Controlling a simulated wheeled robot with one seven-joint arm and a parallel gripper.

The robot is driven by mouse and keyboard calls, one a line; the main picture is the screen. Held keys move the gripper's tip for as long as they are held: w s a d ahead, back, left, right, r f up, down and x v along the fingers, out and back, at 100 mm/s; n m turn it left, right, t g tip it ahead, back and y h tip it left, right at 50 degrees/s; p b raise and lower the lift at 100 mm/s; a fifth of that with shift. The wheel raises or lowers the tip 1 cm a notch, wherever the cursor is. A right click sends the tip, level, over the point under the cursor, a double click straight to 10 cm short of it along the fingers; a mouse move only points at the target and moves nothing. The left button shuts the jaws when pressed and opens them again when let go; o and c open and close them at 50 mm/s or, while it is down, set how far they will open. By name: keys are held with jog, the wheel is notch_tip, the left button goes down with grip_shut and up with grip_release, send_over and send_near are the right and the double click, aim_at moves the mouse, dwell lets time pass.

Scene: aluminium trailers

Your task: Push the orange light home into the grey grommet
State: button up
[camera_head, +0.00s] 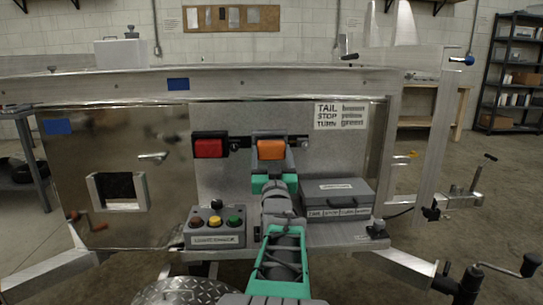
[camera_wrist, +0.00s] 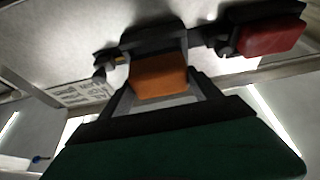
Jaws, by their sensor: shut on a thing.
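The orange light (camera_head: 271,150) is at the upright metal panel, right of the red light (camera_head: 209,148). My gripper (camera_head: 272,163) reaches up from below and is shut on the orange light, one grey finger on each side. In the wrist view the orange light (camera_wrist: 160,76) shows between the fingers. The grey grommet (camera_wrist: 152,44) looks like a dark grey frame directly behind the light. The light and fingers hide most of it. I cannot tell how deep the light sits in it. The red light (camera_wrist: 271,39) sits in its own dark housing.
Below the panel, a shelf (camera_head: 347,237) holds a box with coloured buttons (camera_head: 214,228) on the left and a grey case (camera_head: 336,195) on the right of my arm. A label sheet (camera_head: 340,115) is on the panel at upper right. An aluminium rail (camera_head: 240,82) runs above.

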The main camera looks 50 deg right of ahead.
aim_at(271, 150)
jog(key=shift+w+d+b, duration=0.5)
jog(key=shift+w+d, duration=0.6)
jog(key=shift+d, duration=0.15)
jog(key=o, duration=1.6)
jog(key=shift+d, duration=0.1)
